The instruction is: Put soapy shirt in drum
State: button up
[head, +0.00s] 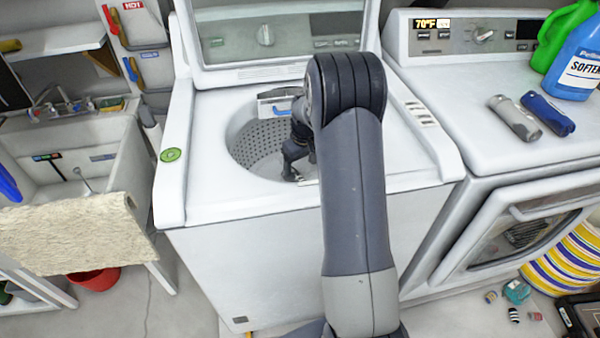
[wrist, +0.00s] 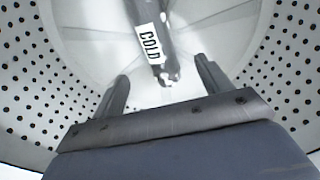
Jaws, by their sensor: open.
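The washer's drum (head: 262,143) is open, with a perforated metal wall. The same wall fills the sides of the wrist view (wrist: 35,95). My gripper (head: 290,174) reaches down into the drum opening near its front right rim. In the wrist view my gripper (wrist: 162,88) has its two fingers spread apart with nothing between them. A grey part with a "COLD" label (wrist: 150,44) shows ahead of the fingers, inside the drum. I see no shirt in the visible part of the drum; my arm hides some of its right side.
The washer lid (head: 270,35) stands raised behind the drum. A sink (head: 75,165) with a beige cloth (head: 75,232) over its front is at left. A dryer (head: 475,110) is at right, with a blue softener bottle (head: 578,65) and two small cylindrical items (head: 530,117) on top.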

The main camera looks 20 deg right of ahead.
aim_at(300, 175)
notch_tip(300, 175, up, 7)
jog(key=shift+s+f, duration=0.2)
jog(key=shift+s, duration=0.2)
jog(key=shift+d+f, duration=0.1)
jog(key=f, duration=0.4)
jog(key=w+f+b, duration=0.1)
jog(key=f, duration=0.8)
jog(key=shift+w, duration=0.25)
jog(key=shift+r, duration=0.25)
jog(key=shift+f, duration=0.1)
